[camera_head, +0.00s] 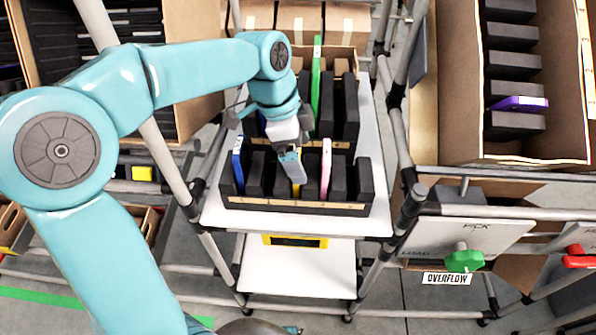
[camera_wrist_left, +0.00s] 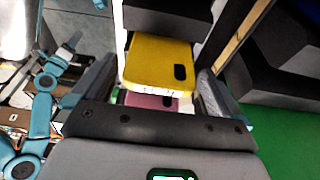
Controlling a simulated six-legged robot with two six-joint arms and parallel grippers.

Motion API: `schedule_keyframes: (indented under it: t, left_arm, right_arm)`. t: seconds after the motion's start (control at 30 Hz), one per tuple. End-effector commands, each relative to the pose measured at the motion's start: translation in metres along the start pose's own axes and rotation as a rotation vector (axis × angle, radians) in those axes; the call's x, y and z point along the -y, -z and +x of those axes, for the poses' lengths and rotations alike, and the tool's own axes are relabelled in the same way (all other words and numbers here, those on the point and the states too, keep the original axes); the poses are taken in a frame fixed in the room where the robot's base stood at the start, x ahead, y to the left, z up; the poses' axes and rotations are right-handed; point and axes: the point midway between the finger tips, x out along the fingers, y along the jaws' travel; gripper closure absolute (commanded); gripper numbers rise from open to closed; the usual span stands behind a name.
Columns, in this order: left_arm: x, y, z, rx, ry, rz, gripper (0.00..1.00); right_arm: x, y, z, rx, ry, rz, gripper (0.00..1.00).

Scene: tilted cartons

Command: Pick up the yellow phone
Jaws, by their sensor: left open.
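The yellow phone (camera_head: 296,190) stands in a slot of the front carton (camera_head: 290,206) on the middle shelf, between dark blocks. My left gripper (camera_head: 291,165) is directly above it and hides much of it. In the left wrist view the yellow phone (camera_wrist_left: 158,68) shows between the two open fingers of my left gripper (camera_wrist_left: 155,90). I cannot tell whether either finger touches it. My right gripper is not recognisable in either view.
A pink phone (camera_head: 325,168) and a blue phone (camera_head: 238,163) stand in the same carton. A green phone (camera_head: 316,85) stands in the carton behind. A purple phone (camera_head: 520,103) lies in the right carton. Grey rack posts (camera_head: 393,150) flank the shelf.

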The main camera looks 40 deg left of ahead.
Motion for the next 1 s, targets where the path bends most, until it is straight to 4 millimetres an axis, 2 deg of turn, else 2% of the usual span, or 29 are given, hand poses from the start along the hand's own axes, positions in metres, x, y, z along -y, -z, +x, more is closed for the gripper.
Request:
schedule_keyframes:
  t: [0.13,0.33,0.37,0.5,0.53,0.83,1.0]
  left_arm:
    - [0.001,0.0,0.014,0.0,0.0,0.0,0.0]
    - [0.001,0.0,0.014,0.0,0.001,0.0,0.0]
    - [0.001,0.0,0.014,0.0,0.001,0.0,0.03]
    - [0.001,0.0,0.014,0.0,0.001,0.0,0.49]
    - [0.001,0.0,0.014,0.0,0.001,0.0,0.56]
    - [0.001,0.001,0.012,-0.002,0.003,0.0,0.56]
    - [0.002,0.005,-0.003,-0.003,0.005,0.001,0.56]
  right_arm:
    - [-0.001,0.0,0.001,0.0,0.0,0.0,0.57]
    - [0.0,0.0,0.001,0.0,0.0,0.0,0.57]
    - [0.0,0.0,0.001,0.0,0.0,0.0,0.57]
    - [0.0,0.0,0.001,0.0,0.0,0.0,0.57]
    - [0.0,0.0,0.001,0.0,0.0,0.0,0.57]
    - [0.0,0.0,0.001,0.0,0.0,0.0,0.57]
    - [0.001,0.0,-0.002,0.0,0.0,0.0,0.57]
